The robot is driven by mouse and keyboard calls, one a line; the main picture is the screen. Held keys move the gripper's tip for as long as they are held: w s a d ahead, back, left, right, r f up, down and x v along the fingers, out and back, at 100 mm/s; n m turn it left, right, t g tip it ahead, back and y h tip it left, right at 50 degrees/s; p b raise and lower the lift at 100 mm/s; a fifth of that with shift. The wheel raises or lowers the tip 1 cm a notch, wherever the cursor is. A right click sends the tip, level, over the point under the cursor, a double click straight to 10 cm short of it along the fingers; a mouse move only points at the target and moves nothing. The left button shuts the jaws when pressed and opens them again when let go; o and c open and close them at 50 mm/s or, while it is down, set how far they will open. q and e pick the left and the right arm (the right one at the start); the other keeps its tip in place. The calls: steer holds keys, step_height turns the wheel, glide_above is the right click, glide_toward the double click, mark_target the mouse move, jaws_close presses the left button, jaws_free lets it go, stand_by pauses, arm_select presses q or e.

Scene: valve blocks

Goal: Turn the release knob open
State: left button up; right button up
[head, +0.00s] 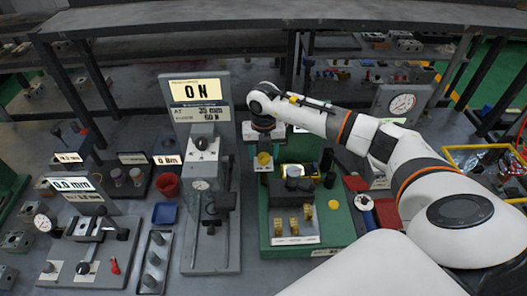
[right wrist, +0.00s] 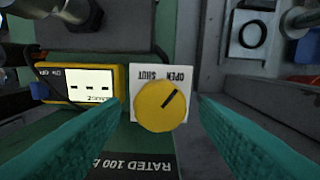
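The release knob is a round yellow knob (right wrist: 160,106) on a white plate with OPEN and SHUT printed upside down in the right wrist view. Its dark pointer mark slants to the upper right; which word it points to I cannot tell. In the head view the yellow knob (head: 264,159) shows just below my right gripper (head: 263,140). In the right wrist view my right gripper (right wrist: 158,103) is open, with a teal finger on each side of the knob and a gap to both. My left gripper is not in view.
A yellow meter with a dashed display (right wrist: 90,88) stands left of the knob in the wrist view. The green valve block (head: 340,222) carries brass fittings (head: 293,222). A pressure gauge (head: 402,104) stands behind my arm.

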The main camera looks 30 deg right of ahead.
mark_target(264, 155)
steer(key=shift+r, duration=0.3)
step_height(264, 155, up, 11)
steer(key=b, duration=0.4)
steer(key=shift+r, duration=0.2)
